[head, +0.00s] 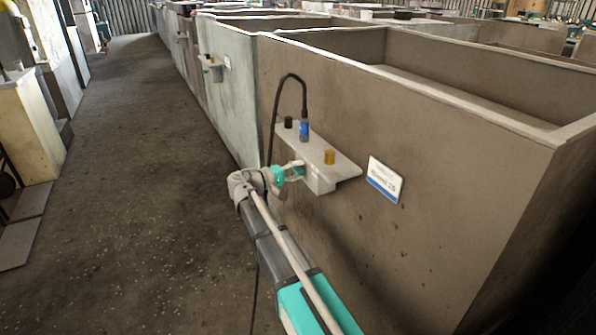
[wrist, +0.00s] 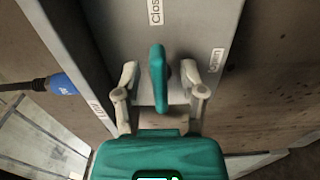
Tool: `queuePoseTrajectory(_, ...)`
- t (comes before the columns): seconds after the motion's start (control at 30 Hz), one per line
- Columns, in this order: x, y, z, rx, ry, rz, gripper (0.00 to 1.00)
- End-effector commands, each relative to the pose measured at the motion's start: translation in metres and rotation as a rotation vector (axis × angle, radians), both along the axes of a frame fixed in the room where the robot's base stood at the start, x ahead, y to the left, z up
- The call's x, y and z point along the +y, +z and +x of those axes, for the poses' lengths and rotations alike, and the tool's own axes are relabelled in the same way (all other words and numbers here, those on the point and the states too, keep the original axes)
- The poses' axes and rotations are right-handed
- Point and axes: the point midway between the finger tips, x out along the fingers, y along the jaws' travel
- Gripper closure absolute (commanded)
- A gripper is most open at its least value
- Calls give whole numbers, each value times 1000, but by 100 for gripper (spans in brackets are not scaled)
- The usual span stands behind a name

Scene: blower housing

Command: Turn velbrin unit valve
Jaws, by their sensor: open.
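The valve unit is a grey box (head: 335,170) on the side of a large brown bin. In the wrist view its grey panel (wrist: 200,20) carries a teal valve handle (wrist: 157,72). The handle points up the picture toward a label beginning "clos", cut off at the top edge. An "open" label (wrist: 216,60) sits to the right. My gripper (wrist: 160,78) is open, with one finger on each side of the handle and visible gaps. In the head view my gripper (head: 293,170) is at the box's front left; the handle is hard to tell apart there.
A blue connector (head: 304,128) with a black cable, a black knob (head: 288,122) and an amber knob (head: 329,157) stand on the box. A white sign (head: 385,180) is on the bin wall (head: 430,150). The floor aisle (head: 130,180) to the left is clear.

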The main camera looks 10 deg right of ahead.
Motion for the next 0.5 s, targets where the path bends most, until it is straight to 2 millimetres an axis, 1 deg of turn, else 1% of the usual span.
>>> queuePoseTrajectory(0.17,9,0,-2,0,2,0,47)
queuePoseTrajectory(0.27,19,0,-5,0,2,0,47)
queuePoseTrajectory(0.37,31,0,-8,0,2,0,47)
queuePoseTrajectory(0.5,52,0,-14,0,2,0,47)
